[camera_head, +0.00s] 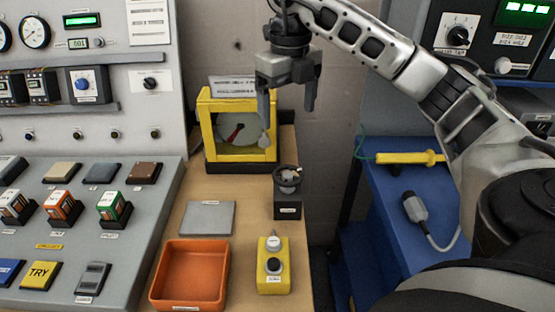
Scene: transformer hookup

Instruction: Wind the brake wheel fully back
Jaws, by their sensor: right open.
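A yellow-framed unit (240,157) stands at the back of the wooden bench, with a pale round wheel (228,133) inside it that bears a red pointer or mark (236,132). This looks like the brake wheel. A small grey knob (264,142) shows at the frame's right side. My right gripper (287,112) is open and empty, fingers pointing down. In the picture its left finger overlaps the frame's right edge, just above the knob; I cannot tell whether it touches. How far the wheel is wound cannot be told. My left gripper is not in view.
On the bench are a dark round-topped holder (288,207), a grey plate (207,217), an orange tray (158,292) and a yellow button box (272,285). A sloped control panel (135,215) lies left. A blue surface (395,205) at right bears a yellow tool (400,158) and a grey plug (415,208).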

